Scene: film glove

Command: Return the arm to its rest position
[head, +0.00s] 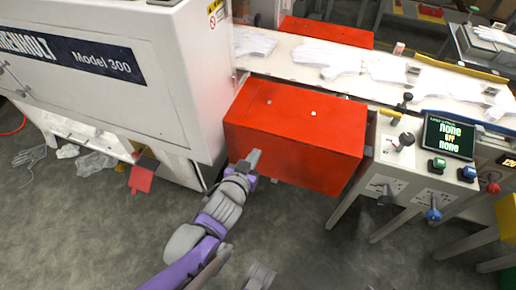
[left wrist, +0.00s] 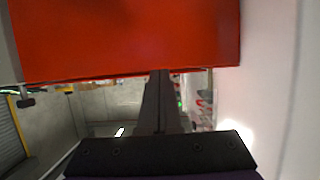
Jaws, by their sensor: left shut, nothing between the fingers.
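My left arm, purple and grey, reaches up from the bottom of the head view. Its gripper (head: 253,158) is shut and empty, close to the lower left front of a red box-shaped cover (head: 290,130). I cannot tell whether it touches the cover. In the left wrist view the dark fingers (left wrist: 160,90) are together, and the red cover (left wrist: 125,40) fills the top, with the fingertips near its lower edge. A grey part (head: 260,277) at the bottom edge of the head view may be my right gripper; its jaws cannot be made out.
A white machine (head: 110,70) marked Model 300 stands close left of the gripper. A conveyor (head: 300,72) carries white gloves behind the cover. A control panel (head: 447,138) with buttons and levers stands at right. Grey floor (head: 80,230) is open at lower left.

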